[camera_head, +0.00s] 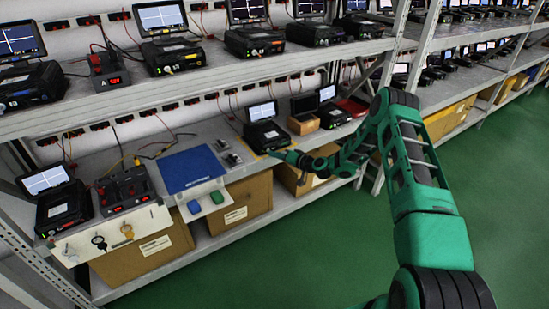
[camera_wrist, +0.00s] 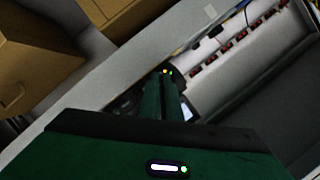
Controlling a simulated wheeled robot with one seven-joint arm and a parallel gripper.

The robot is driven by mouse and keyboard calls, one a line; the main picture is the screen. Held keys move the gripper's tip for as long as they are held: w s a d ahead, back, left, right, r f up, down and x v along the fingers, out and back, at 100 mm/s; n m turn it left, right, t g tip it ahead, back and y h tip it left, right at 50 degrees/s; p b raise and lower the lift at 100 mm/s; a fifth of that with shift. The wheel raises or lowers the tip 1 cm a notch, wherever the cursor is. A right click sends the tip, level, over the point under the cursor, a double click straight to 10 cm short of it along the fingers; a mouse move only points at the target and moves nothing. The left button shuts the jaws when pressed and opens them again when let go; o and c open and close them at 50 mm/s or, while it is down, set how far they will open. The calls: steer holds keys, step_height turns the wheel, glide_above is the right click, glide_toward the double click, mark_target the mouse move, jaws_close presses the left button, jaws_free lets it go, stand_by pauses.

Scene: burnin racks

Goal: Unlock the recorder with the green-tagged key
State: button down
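A black recorder (camera_head: 267,136) with a raised lit screen stands on the lower shelf, with yellow marking on the shelf at its front. My gripper (camera_head: 291,157) is just in front of it, to the right of its front edge. In the wrist view my gripper fingers (camera_wrist: 163,84) lie close together and point at a dark device with small yellow and red lights (camera_wrist: 165,72). I cannot tell whether they grip anything. A white key panel (camera_head: 155,220) at the lower left shows black, white and yellow tags. I see no green-tagged key clearly.
A blue mat (camera_head: 188,170) lies left of the recorder, with blue and green items (camera_head: 217,197) on a white ledge before it. A small brown box (camera_head: 303,125) stands to the recorder's right. Cardboard boxes (camera_head: 247,200) sit below. The green floor in front is clear.

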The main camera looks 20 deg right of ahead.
steer(key=shift+d+f, duration=0.15)
steer(key=shift+d, duration=0.2)
steer(key=c, duration=2)
jaws_free()
steer(key=shift+a, duration=0.15)
steer(key=v, duration=1)
steer(key=shift+s, duration=0.25)
